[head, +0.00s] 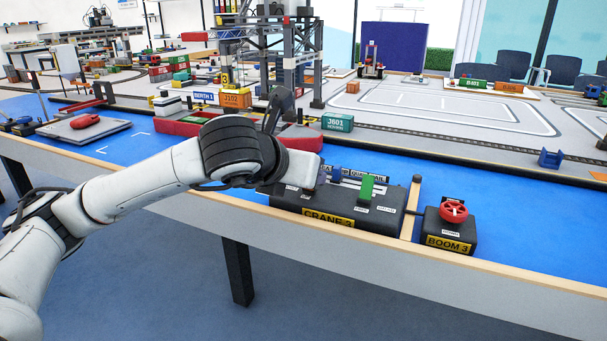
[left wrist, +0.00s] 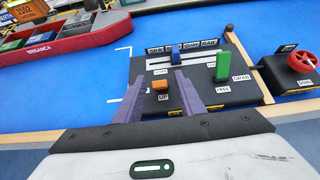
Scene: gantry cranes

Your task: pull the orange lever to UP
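The orange lever (left wrist: 160,85) is a small block on the dark CRANE 3 control box (head: 340,208), with an "UP" label just below it in the left wrist view. In the head view my left arm hides the lever. My left gripper (left wrist: 158,80) is open, its two purple fingers apart, one on each side of the lever in the left wrist view. I see no clear contact and cannot tell whether the fingertips are level with the lever or above it. In the head view a bit of the left gripper (head: 321,174) shows over the box. My right gripper is not in view.
A green lever (head: 367,187) and a blue lever (left wrist: 175,55) stand on the same box. The BOOM 3 box (head: 449,234) with a red handwheel (head: 453,211) is to the right, past a wooden strip. A red barge (left wrist: 62,38) lies to the left. Blue surface between is clear.

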